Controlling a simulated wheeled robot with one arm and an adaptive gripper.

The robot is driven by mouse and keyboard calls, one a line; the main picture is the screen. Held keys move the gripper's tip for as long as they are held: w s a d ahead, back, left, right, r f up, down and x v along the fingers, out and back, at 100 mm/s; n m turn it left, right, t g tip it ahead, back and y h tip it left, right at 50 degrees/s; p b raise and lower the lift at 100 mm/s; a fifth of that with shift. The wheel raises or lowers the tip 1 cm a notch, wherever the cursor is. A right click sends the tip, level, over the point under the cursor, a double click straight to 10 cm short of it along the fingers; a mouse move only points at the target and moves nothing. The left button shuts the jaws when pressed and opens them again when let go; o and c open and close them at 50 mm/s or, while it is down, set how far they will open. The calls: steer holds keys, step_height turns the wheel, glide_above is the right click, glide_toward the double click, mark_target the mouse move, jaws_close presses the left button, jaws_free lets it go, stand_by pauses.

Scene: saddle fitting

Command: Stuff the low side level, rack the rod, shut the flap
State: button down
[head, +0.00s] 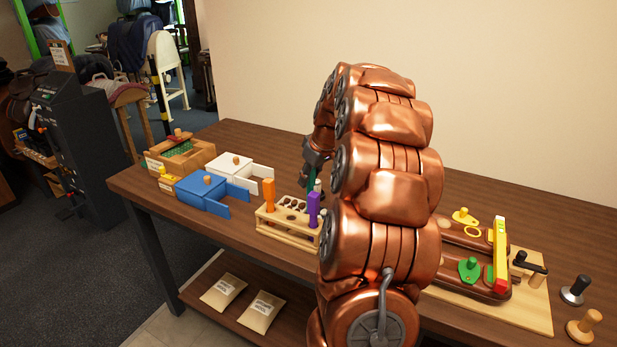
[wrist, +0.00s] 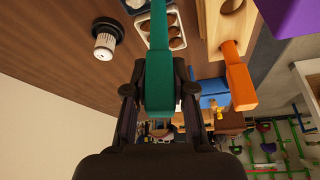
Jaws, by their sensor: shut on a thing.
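My gripper (wrist: 160,85) is shut on a teal rod (wrist: 159,60), which shows between the two fingers in the wrist view. In the head view the teal rod (head: 313,181) is partly hidden by my arm, above the back right of the wooden rack (head: 274,229). I cannot tell whether its far end touches anything. An orange rod (head: 268,193) and a purple rod (head: 313,209) stand upright in the rack. On the right, brown saddle panels (head: 490,293) carry a green flap piece (head: 468,270) and a yellow one (head: 463,216).
A wooden box with green contents (head: 178,152) stands at the far left. Bags (head: 223,291) lie on the lower shelf. My arm hides the table's middle.

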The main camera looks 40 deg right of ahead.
steer(key=shift+f+b, duration=0.9)
steer(key=shift+f, duration=0.2)
stand_by(2.4)
steer(key=shift+r, duration=0.1)
steer(key=shift+r+p, duration=0.55)
steer(key=shift+r, duration=2.95)
